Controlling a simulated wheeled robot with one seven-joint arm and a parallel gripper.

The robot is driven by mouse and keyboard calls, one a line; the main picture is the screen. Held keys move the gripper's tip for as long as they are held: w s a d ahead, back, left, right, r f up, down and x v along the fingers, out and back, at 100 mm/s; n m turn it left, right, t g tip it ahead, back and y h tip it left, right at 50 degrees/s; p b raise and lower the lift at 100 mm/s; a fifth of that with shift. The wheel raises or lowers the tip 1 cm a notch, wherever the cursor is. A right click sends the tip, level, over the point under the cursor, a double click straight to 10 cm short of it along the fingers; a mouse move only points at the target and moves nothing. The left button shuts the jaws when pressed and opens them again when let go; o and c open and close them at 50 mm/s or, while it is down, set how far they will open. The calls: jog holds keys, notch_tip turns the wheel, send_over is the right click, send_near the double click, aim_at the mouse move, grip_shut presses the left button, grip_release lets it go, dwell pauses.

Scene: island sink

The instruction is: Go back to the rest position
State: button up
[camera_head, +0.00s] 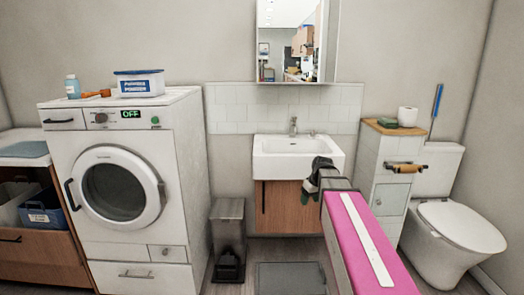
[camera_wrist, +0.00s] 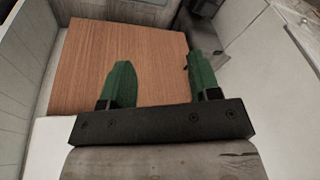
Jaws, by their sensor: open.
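My gripper (camera_wrist: 162,80) shows in the wrist view with its two green fingers apart and nothing between them. Behind the fingers is the brown wooden front (camera_wrist: 150,50) of the sink cabinet. In the head view my gripper (camera_head: 307,197) is in front of the white sink (camera_head: 285,166), near its right side and the wooden cabinet door (camera_head: 280,215). My arm reaches out from the lower right with a pink upper surface. The fingers are small and partly hidden by the wrist in this view.
A washing machine (camera_head: 130,190) stands on the left, with a detergent box (camera_head: 139,83) on top. A pedal bin (camera_head: 228,235) stands between it and the sink. A narrow cabinet (camera_head: 385,180) and a toilet (camera_head: 455,228) are on the right. A grey mat (camera_head: 290,278) lies on the floor.

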jog(key=s+a+f+m+g+h, duration=0.1)
jog(key=s+f+m, duration=0.4)
jog(key=s+f, duration=1.1)
jog(key=shift+s+a+f+g+h, duration=0.2)
jog(key=shift+s+a+g+h, duration=0.2)
jog(key=shift+s+g+h, duration=0.15)
dwell(0.4)
